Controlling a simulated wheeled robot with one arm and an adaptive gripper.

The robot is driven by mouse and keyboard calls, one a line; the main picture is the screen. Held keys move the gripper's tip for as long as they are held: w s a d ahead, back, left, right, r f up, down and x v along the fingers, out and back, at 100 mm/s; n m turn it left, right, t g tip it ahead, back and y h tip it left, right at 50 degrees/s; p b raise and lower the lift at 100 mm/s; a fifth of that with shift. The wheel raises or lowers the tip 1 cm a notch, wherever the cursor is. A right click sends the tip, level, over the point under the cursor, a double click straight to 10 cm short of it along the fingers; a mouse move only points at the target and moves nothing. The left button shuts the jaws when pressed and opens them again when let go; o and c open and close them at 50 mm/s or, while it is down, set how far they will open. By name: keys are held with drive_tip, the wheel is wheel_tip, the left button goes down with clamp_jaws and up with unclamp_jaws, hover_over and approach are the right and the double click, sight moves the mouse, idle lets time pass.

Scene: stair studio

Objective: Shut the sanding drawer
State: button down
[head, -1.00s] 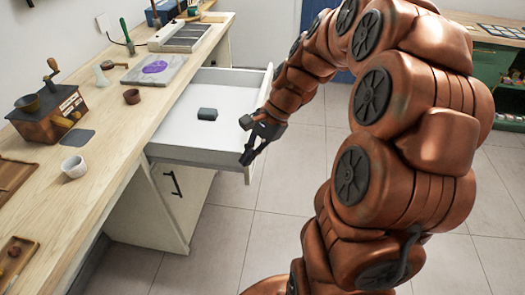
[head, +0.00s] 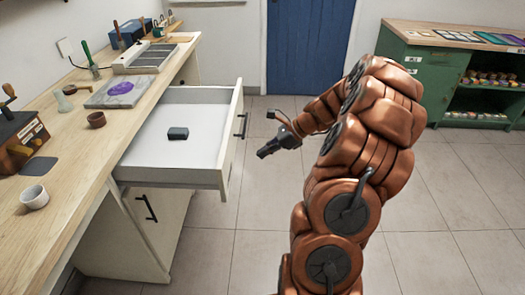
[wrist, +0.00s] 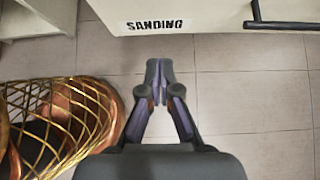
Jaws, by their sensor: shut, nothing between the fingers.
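The sanding drawer (head: 150,172) is pulled far out of the workbench in the head view, with a dark block (head: 178,133) lying on its white floor. Its front panel (wrist: 215,14) shows at the top of the wrist view, with a "SANDING" label (wrist: 155,25) and a dark bar handle (wrist: 285,25). The handle (head: 241,125) also shows in the head view. My gripper (head: 262,153) is shut and empty, to the right of the drawer front and apart from it. In the wrist view my gripper (wrist: 159,66) points toward the panel below the label.
The wooden workbench (head: 85,165) holds a grinder (head: 18,140), a white cup (head: 34,197), a brown cup (head: 96,120) and a slab with a purple patch (head: 105,97). A cupboard door (head: 150,225) is below. The tiled floor has free room.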

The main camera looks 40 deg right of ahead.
sight(229, 167)
drive_tip(key=x, duration=0.3)
drive_tip(key=r+x, duration=0.1)
drive_tip(key=x, duration=0.2)
drive_tip(key=a+p+x, duration=0.1)
drive_tip(key=x, duration=0.2)
drive_tip(key=shift+w+r, duration=0.2)
drive_tip(key=shift+w, duration=0.2)
drive_tip(key=shift+w+a, duration=0.45)
drive_tip(key=shift+a, duration=0.1)
